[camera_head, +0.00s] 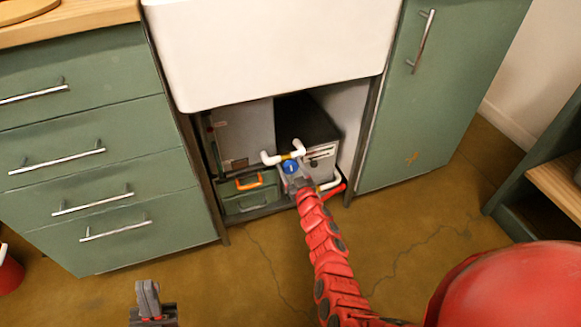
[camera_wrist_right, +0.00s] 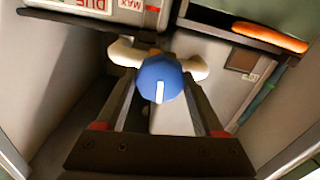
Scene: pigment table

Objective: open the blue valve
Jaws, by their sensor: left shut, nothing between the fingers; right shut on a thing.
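The blue valve (camera_head: 291,167) is a round knob on white pipework in the open cabinet under the sink. In the right wrist view the blue valve (camera_wrist_right: 160,79) has a white mark that points nearly straight up and down. My right gripper (camera_head: 293,176) reaches into the cabinet, and its fingers are shut on the knob from both sides. White pipe (camera_wrist_right: 123,53) shows behind the knob. My left gripper (camera_head: 148,297) is shut and empty, low over the floor at the bottom left, away from the valve.
A green toolbox with an orange handle (camera_head: 249,181) stands left of the valve. A dark grey box (camera_head: 310,130) is behind it. A red pipe (camera_head: 338,190) runs at the lower right. The white sink (camera_head: 270,50) hangs above.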

